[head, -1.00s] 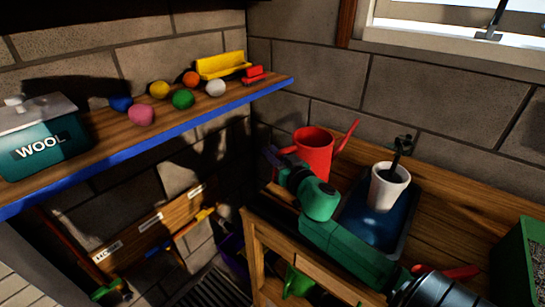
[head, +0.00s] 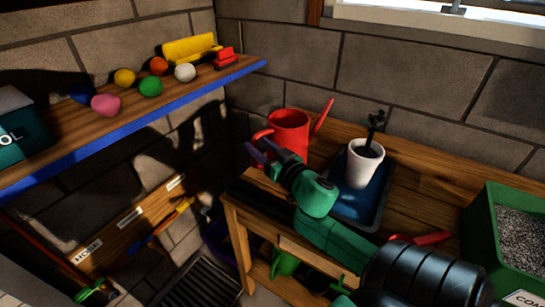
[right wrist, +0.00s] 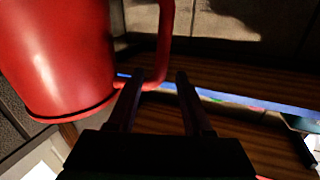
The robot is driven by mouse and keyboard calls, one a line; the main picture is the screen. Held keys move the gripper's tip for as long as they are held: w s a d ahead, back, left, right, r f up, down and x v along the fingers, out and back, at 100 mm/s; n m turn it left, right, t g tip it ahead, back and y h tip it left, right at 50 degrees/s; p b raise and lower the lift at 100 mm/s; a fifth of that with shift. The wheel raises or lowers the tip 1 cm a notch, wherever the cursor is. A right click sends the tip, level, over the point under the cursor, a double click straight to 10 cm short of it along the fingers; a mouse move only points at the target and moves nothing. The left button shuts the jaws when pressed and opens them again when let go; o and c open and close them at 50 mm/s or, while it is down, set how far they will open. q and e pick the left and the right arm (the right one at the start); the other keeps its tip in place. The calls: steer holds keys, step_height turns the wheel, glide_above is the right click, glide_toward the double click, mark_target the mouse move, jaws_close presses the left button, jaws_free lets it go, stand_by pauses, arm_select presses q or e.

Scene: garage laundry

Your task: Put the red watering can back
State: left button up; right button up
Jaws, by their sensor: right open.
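The red watering can (head: 292,126) stands upright at the back left corner of the wooden bench. Its handle is on the left side and its spout points up to the right. My right gripper (head: 262,150) is open and empty, just in front of the can's handle. In the right wrist view the can (right wrist: 55,55) fills the upper left, and its handle comes down close to the left finger of the open gripper (right wrist: 156,85). I cannot tell whether finger and handle touch. My left gripper is out of view.
A red-handled tool (head: 432,238) and a green gravel box (head: 480,225) are further right. A blue-edged shelf (head: 130,130) with several balls is at left.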

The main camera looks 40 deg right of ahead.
steer(key=s, duration=0.6)
steer(key=shift+s+a, duration=0.15)
steer(key=shift+a, duration=0.1)
